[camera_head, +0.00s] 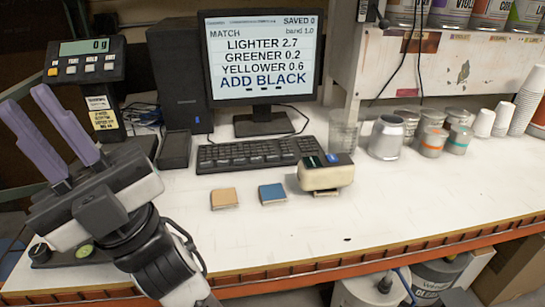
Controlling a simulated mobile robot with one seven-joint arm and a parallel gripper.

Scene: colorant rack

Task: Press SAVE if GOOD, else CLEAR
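The monitor (262,60) reads MATCH, LIGHTER 2.7, GREENER 0.2, YELLOWER 0.6 and ADD BLACK, with SAVED 0 and "band 1.0" at its top right. The word GOOD does not show. A small cream box-like device (325,177) stands on the bench, with a dark patch and a blue patch on top that look like buttons; their labels are too small to read. My gripper (28,98) is at the left, its two purple fingers apart with nothing between them. It is well away from the device. No SAVE or CLEAR label is legible.
An orange-tan square (224,198) and a blue square (272,193) lie left of the device. A keyboard (255,153) is behind them. A scale display (85,60) reads 0 g. Cans and cups (387,138) stand at the right. The front bench surface is mostly clear.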

